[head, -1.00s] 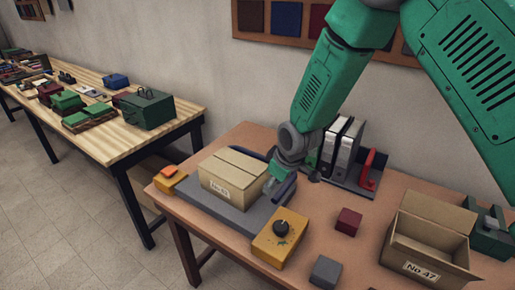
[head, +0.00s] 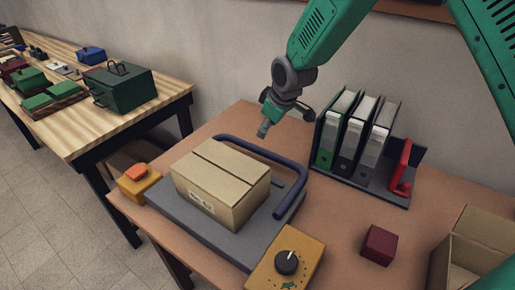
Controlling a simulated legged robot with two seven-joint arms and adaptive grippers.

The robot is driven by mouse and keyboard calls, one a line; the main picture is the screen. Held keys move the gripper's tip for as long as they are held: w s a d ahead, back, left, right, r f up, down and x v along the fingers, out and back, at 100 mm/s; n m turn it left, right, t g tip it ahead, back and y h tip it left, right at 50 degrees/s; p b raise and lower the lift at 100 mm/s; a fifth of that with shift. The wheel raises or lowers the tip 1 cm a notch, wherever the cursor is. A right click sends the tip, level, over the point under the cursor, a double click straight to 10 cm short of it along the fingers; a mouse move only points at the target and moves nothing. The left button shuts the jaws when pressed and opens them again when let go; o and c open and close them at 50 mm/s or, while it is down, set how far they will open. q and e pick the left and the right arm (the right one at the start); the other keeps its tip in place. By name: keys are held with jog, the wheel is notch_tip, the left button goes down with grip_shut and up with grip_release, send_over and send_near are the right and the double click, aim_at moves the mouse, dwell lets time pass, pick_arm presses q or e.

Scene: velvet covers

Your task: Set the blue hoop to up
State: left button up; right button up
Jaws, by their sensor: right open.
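The blue hoop (head: 292,196) is a dark blue bent bar on the grey platform (head: 243,247). It runs behind the cardboard box (head: 222,178) and bends round toward the front on the box's right side. I cannot tell its exact tilt, and the box hides part of it. My right gripper (head: 270,119) is open and empty. It is above and behind the hoop's back bar, apart from it. My left gripper is not in view.
A yellow box with a black knob (head: 286,264) stands at the platform's front right, and a yellow box with an orange button (head: 137,181) at its left. Binders (head: 352,130) stand behind right. A dark red cube (head: 379,245) and an open carton (head: 470,255) are further right.

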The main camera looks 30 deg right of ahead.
aim_at(258, 147)
jog(key=x, duration=1.3)
jog(key=shift+f, duration=0.15)
jog(key=shift+a, duration=0.1)
jog(key=shift+c, duration=0.5)
grip_shut()
